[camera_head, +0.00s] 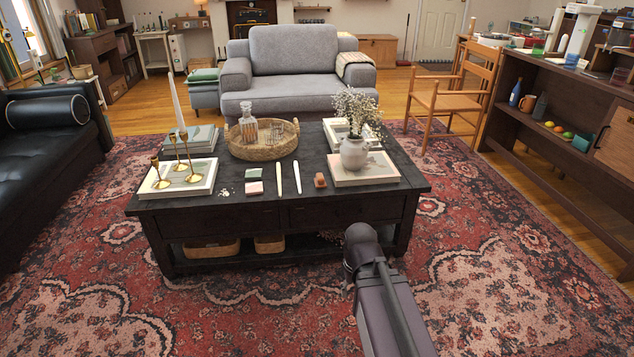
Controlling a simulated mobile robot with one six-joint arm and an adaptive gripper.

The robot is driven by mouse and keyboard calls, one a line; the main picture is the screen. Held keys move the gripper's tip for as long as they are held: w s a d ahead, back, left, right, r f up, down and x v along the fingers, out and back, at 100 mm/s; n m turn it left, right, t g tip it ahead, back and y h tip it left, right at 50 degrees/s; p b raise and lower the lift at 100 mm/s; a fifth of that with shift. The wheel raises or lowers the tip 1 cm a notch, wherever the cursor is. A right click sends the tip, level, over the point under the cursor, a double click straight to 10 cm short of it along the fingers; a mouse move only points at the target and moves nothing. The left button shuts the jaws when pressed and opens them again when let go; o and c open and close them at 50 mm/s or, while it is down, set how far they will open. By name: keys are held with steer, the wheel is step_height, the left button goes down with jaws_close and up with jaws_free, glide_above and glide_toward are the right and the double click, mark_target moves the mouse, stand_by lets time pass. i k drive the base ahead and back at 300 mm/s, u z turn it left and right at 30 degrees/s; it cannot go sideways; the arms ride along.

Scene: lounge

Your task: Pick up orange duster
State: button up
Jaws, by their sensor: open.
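A small orange-brown block (320,180), which looks like the orange duster, lies on the dark coffee table (225,205) near its front edge. It is just left of the book under the flower vase (354,153). Two pale sticks (288,178) lie to its left, and a small pink and green block (254,187) lies further left. My arm reaches up from the bottom right of centre, and its rounded dark joint is in front of the table. My gripper's fingers do not show.
A wicker tray (252,150) with a glass decanter (248,122) stands behind the block. Brass candlesticks (190,165) stand on books at the left. A grey armchair (297,70) is behind the table, and a wooden chair (447,103) is at right. Patterned rug (500,270) lies open in front.

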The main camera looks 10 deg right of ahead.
mark_target(320, 181)
steer(key=i, duration=1)
